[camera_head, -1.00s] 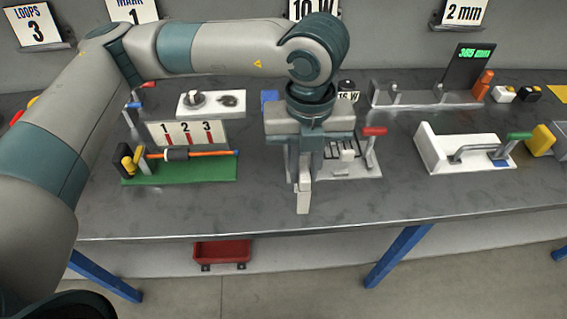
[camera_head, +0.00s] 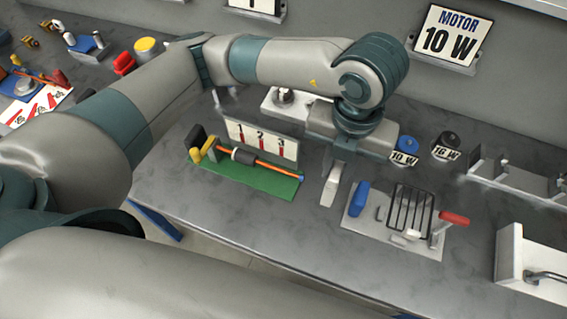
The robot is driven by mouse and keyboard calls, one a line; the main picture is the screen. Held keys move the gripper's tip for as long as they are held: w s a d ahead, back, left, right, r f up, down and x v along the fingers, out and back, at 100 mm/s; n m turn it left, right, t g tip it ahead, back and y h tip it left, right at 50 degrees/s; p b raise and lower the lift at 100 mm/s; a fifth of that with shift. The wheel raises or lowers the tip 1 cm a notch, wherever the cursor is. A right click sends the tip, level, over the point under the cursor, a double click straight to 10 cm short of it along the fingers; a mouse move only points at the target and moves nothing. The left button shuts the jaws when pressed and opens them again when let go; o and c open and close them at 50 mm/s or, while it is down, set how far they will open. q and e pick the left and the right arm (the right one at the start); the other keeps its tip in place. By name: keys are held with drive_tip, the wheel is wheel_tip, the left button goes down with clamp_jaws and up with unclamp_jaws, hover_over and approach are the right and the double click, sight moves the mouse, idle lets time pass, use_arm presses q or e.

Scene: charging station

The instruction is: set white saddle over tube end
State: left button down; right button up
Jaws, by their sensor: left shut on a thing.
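My left gripper (camera_head: 338,165) points down over the table and is shut on a white piece (camera_head: 330,190), which looks like the white saddle. The piece hangs upright, between the green board and the grill panel. The white piece is apart from the tube, to the right of that tip. A bent grey tube (camera_head: 545,275) shows in a white fixture at the lower right. My right gripper is not in view.
A white panel (camera_head: 365,222) with a black grill, a blue block and a red-handled lever (camera_head: 453,219) stands right of the gripper. Blue (camera_head: 407,145) and black (camera_head: 449,139) knobs stand behind. The table front is clear.

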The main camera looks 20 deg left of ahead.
use_arm(q)
drive_tip(key=shift+a, duration=0.1)
drive_tip(key=shift+r, duration=0.1)
drive_tip(key=p, duration=0.4)
hover_over(289, 172)
wheel_tip(289, 172, down, 7)
drive_tip(key=shift+r, duration=0.1)
drive_tip(key=shift+a, duration=0.1)
drive_tip(key=shift+f, duration=0.25)
wheel_tip(289, 172, down, 3)
drive_tip(key=shift+f+p, duration=0.15)
drive_tip(key=shift+p, duration=0.75)
drive_tip(key=shift+f, duration=0.25)
